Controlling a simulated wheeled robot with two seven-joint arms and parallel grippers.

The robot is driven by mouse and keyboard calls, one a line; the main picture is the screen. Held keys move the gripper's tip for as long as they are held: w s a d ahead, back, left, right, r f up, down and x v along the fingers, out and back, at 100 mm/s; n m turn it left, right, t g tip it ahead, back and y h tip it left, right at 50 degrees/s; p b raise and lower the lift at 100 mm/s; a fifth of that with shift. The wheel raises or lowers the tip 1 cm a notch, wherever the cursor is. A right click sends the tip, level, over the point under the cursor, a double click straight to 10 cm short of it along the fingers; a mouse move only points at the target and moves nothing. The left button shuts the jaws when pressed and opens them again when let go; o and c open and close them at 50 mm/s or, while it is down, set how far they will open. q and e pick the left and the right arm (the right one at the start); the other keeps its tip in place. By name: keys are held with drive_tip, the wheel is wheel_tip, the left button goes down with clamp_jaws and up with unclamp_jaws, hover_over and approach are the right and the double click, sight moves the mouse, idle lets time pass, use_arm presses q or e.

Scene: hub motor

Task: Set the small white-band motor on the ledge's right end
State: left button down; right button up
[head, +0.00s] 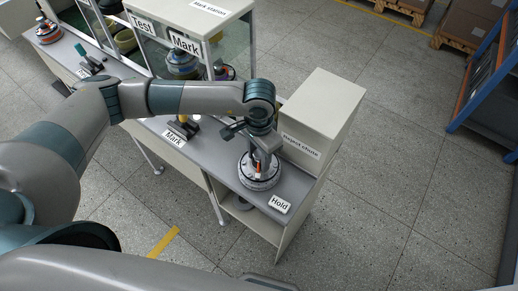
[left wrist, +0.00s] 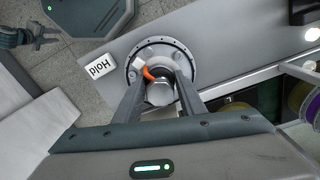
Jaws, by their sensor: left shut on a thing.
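The small white-band motor (head: 258,178) is a round grey hub with a pale band, an upright shaft and an orange lead. It is at the right end of the ledge (head: 292,186), beside the Hold label (head: 280,204). My left gripper (head: 262,153) points down from above and is shut on the motor's shaft. In the left wrist view the two fingers (left wrist: 160,92) grip the shaft, with the round flange (left wrist: 186,67) around it. Whether the motor's underside touches the ledge is unclear. My right gripper (left wrist: 52,36) is open and empty, away from the ledge.
The reject chute box (head: 322,110) stands right behind the motor. The Mark label (head: 174,138) and a dark fixture (head: 183,128) lie left along the bench. A glass-sided mark station (head: 200,25) stands behind. Open floor lies to the right.

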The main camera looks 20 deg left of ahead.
use_arm(q)
drive_tip(key=shift+w+f+b, duration=0.1)
drive_tip(key=shift+b, duration=0.2)
drive_tip(key=c, duration=1.2)
unclamp_jaws()
drive_tip(key=shift+o, duration=0.2)
drive_tip(key=shift+p, duration=0.35)
drive_tip(key=shift+r+b, duration=0.35)
drive_tip(key=shift+r, duration=0.05)
wheel_tip(320, 180, up, 10)
drive_tip(key=b, duration=0.3)
drive_tip(key=shift+r, duration=0.2)
drive_tip(key=shift+r+b, duration=0.3)
drive_tip(key=shift+r, duration=0.2)
